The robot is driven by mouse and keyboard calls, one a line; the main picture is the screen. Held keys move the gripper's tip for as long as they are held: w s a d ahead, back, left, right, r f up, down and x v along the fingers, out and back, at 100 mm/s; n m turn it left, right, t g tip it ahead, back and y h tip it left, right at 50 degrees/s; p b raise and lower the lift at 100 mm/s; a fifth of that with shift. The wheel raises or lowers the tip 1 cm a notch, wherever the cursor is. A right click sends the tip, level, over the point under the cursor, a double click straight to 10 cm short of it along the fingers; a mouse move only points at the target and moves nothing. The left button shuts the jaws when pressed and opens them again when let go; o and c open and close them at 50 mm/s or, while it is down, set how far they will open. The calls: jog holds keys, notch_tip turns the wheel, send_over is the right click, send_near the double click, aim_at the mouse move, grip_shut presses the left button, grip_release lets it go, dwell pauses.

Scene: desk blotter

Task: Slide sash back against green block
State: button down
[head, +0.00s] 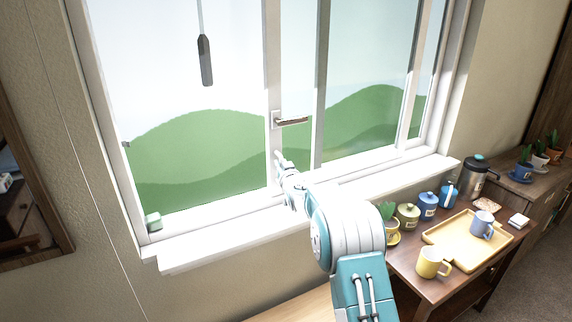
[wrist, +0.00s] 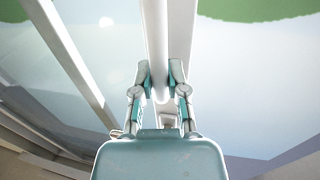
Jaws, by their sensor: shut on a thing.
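The white window sash has an upright stile (head: 272,75) with a metal lever handle (head: 291,120) on it. The small pale green block (head: 153,221) sits at the lower left corner of the window frame, well left of this stile. My gripper (head: 281,160) is at the stile, below the lever handle. In the wrist view my gripper (wrist: 160,78) has its two fingers on either side of a white upright bar (wrist: 157,35) of the sash and is shut on it. The exact finger contact is partly hidden in the head view.
A dark pull (head: 206,62) hangs before the left pane. The white sill (head: 220,248) looks clear.

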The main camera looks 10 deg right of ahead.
jog(key=s+a, duration=0.3)
jog(key=a, duration=0.8)
jog(key=s+a, duration=0.4)
jog(key=a, duration=0.8)
jog(key=s+a, duration=0.4)
jog(key=a, duration=0.8)
jog(key=shift+s, duration=0.2)
jog(key=shift+r, duration=0.1)
jog(key=c, duration=0.8)
grip_release()
jog(key=shift+o, duration=0.8)
jog(key=shift+w+a, duration=0.1)
jog(key=s+d, duration=0.1)
jog(key=s, duration=1)
jog(key=shift+s+d+f, duration=0.15)
jog(key=shift+s+f, duration=0.05)
jog(key=shift+s, duration=0.2)
jog(key=shift+r, duration=0.1)
